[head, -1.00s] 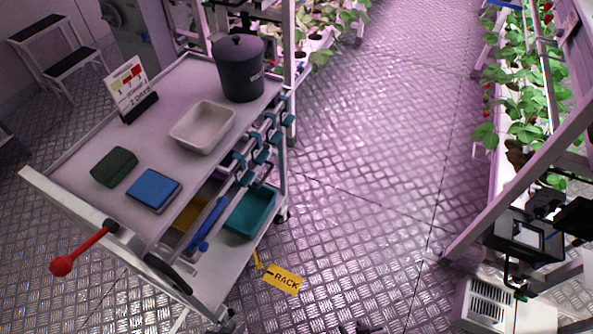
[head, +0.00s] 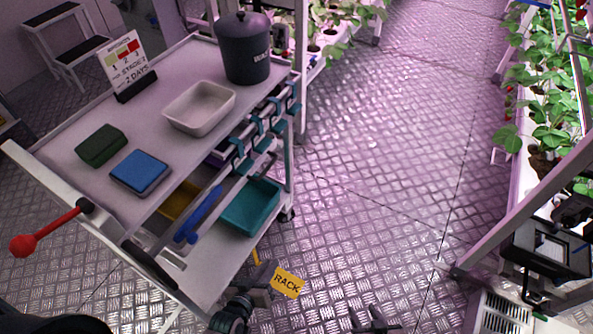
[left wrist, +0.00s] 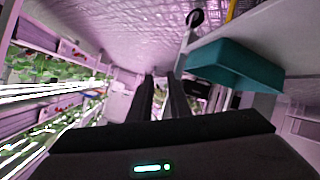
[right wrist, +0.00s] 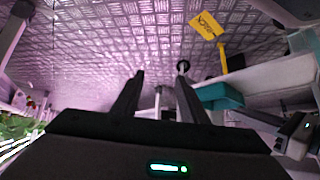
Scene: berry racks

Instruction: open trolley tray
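The white trolley (head: 75,185) stands at the left of the head view. A teal tray (head: 250,207) sits on its lower shelf; it also shows in the left wrist view (left wrist: 232,62) and the right wrist view (right wrist: 220,96). A yellow tray (head: 180,200) is partly hidden under the top, behind a blue bar (head: 200,214). My left gripper (head: 264,283) is low in front of the trolley, near the yellow tag, its fingers apart and nothing between them. My right gripper (head: 375,318) is at the bottom edge, open and empty. Neither touches a tray.
The trolley top holds a dark pot (head: 243,50), a white tub (head: 200,108), a sign (head: 125,65), a green block (head: 101,145) and a blue block (head: 140,172). A red-knobbed lever (head: 45,236) sticks out. A yellow RACK tag (head: 287,282) hangs low. Plant racks (head: 540,130) line the right; the aisle floor is clear.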

